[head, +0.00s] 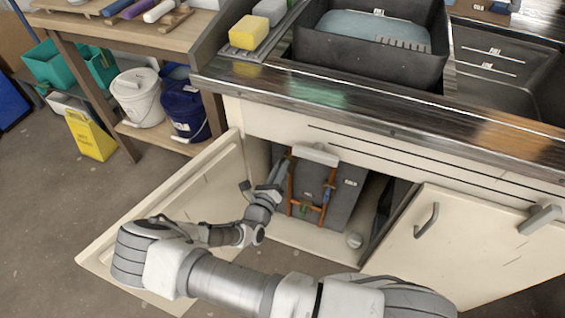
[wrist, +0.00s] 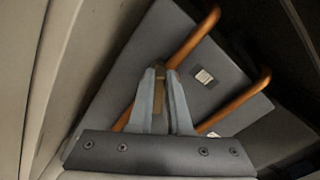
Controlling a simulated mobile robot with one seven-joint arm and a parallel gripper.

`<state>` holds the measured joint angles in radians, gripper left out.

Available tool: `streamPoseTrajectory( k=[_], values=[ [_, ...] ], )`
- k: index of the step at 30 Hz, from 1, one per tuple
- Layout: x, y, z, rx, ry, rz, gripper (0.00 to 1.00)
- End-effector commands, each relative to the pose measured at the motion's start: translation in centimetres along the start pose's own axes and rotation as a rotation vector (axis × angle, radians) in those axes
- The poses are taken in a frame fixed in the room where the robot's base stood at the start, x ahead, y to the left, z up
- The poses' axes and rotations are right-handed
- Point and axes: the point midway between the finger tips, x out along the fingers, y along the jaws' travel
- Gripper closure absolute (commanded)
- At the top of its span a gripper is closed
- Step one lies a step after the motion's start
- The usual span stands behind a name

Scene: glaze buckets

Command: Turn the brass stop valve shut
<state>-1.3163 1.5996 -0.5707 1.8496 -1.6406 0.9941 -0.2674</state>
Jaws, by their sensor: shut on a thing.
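Inside the open cabinet under the sink, two upright copper pipes (head: 290,188) run in front of a grey box (head: 345,190). My gripper (head: 285,163) reaches in at the left pipe's upper part. In the wrist view, my gripper (wrist: 160,74) is shut on a small brass-brown piece (wrist: 158,92), which I take to be the brass stop valve's handle. The fingers hide most of the valve, so its turn angle cannot be told. The copper pipes (wrist: 195,40) slant behind the fingers.
The left cabinet door (head: 175,205) stands open beside my arm. The right door (head: 465,240) stands ajar. The counter edge (head: 390,115) overhangs the opening. A small pale round object (head: 354,240) lies on the cabinet floor. Buckets (head: 138,95) stand on the shelf at left.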

Motion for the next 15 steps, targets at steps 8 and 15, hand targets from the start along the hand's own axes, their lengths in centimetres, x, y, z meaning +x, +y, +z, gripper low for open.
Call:
streamPoseTrajectory(
  k=[8,15],
  values=[
    [0.0,0.5,-0.1,-0.262,0.002,0.001,1.00],
    [0.0,1.0,-0.3,-0.490,0.000,0.000,1.00]
  ],
)
